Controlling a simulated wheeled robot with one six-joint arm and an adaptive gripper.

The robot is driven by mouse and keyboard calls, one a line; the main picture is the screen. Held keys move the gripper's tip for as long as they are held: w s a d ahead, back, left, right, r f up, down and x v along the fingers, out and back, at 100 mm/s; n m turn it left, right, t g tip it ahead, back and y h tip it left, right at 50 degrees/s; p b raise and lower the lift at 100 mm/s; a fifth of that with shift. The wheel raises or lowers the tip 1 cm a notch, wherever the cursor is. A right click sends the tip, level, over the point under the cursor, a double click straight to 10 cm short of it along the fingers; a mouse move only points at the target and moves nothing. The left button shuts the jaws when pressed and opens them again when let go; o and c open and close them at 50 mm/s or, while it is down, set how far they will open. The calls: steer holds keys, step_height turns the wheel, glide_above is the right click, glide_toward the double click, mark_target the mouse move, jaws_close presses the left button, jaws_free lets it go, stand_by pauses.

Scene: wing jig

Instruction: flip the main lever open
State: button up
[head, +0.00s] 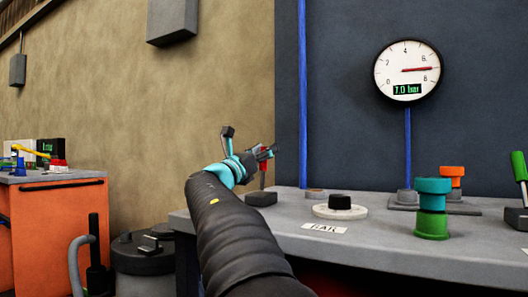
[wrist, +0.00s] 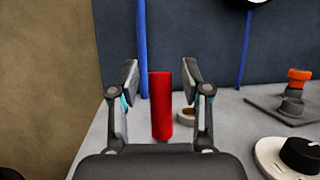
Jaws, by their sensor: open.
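A red lever handle (wrist: 161,108) stands upright in the wrist view, between the two fingers of my gripper (wrist: 160,74). The fingers are open, with a gap visible on each side of the handle. In the head view my gripper (head: 266,153) is at the left end of the grey bench, and part of the red handle (head: 264,171) shows beside it. A dark base block (head: 260,199) sits below on the bench top. My arm and fingers hide much of the lever in the head view.
The grey bench (head: 390,233) also bears a black knob on a white disc (head: 340,207), a teal and green valve (head: 433,208), an orange valve (head: 452,178) and a green-handled lever (head: 519,168). A blue pipe (head: 303,95) runs up behind. A gauge (head: 407,70) reads 7.0 bar.

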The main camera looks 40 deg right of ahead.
steer(key=v, duration=1.2)
steer(key=shift+f, duration=0.1)
